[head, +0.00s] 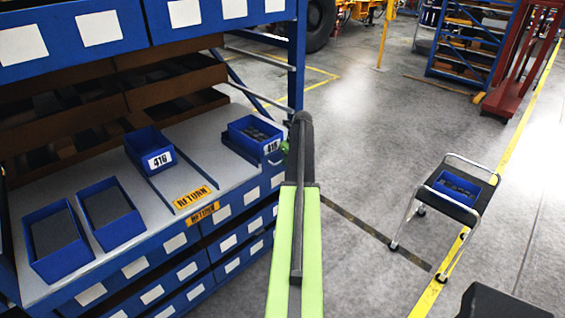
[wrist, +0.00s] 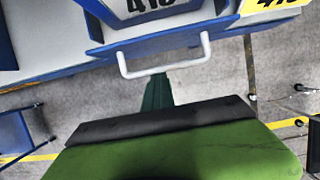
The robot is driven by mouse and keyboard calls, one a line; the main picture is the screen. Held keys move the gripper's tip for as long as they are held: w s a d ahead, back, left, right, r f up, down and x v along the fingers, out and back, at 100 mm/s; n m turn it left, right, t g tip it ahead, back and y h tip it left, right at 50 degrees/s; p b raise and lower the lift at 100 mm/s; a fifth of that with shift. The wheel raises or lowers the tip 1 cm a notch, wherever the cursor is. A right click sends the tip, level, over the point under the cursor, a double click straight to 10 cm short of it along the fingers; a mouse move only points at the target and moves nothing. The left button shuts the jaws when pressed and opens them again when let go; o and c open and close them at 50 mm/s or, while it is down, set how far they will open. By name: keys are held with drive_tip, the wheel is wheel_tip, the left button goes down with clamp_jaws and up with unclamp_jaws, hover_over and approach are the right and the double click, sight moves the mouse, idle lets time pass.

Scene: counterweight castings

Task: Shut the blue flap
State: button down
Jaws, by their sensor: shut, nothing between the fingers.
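The blue flap (wrist: 108,40) is at the front of the bay in the wrist view, below a blue bin front (wrist: 175,20) with a 416 label. A white bar handle (wrist: 163,56) sticks out from it. In the head view the flap (head: 272,156) is at the right end of the shelf, partly behind my arm. Its exact angle is hard to tell. My gripper (wrist: 158,82) is shut and empty, its dark green fingers just below the handle in the wrist view. I cannot tell whether they touch it. In the head view my arm mostly hides the gripper (head: 284,147).
Blue bins (head: 150,158) and trays (head: 55,240) stand on the grey shelf (head: 190,140), with RETURN labels at its edge. A blue rack post (head: 297,60) rises behind the flap. A cart (head: 455,205) carrying a blue bin stands right. The floor between is clear.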

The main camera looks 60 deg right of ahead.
drive_tip(key=shift+w+d+r, duration=0.15)
drive_tip(key=shift+d+r, duration=0.05)
drive_tip(key=shift+d, duration=0.15)
